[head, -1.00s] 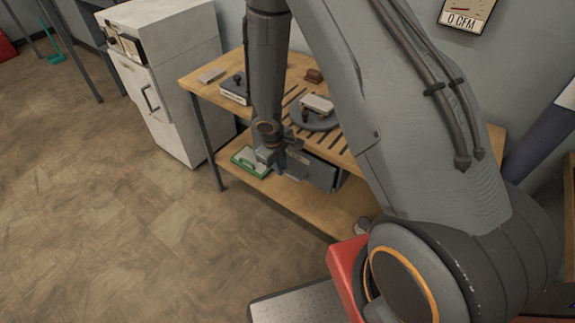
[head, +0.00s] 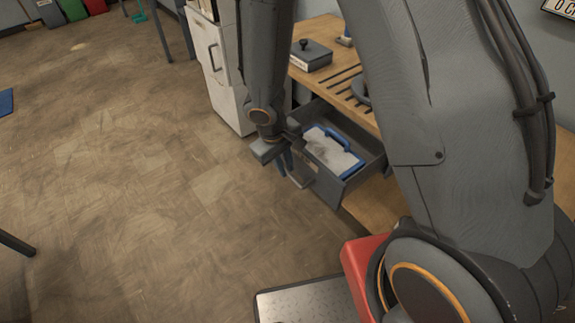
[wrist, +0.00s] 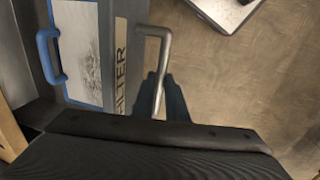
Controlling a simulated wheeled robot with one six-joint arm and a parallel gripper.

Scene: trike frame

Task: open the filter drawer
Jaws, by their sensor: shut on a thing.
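The filter drawer (head: 326,182) is a dark grey box under the wooden bench, and it stands pulled out toward the floor side. Inside it lies a filter (head: 331,153) with a pale, dirty-looking panel and a blue frame and handle; it also shows in the wrist view (wrist: 84,50). The drawer front carries a "FILTER" label (wrist: 121,65). A metal bar handle (wrist: 160,68) is fixed to the front. My gripper (wrist: 162,97) is shut on this handle, with its blue-grey fingers on either side of the bar. In the head view, my gripper (head: 290,172) is partly hidden by my wrist.
The wooden bench (head: 322,76) has slots and holds a grey box with a knob (head: 311,56). A white cabinet (head: 226,95) stands left of it. The brown floor (head: 130,190) in front is clear.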

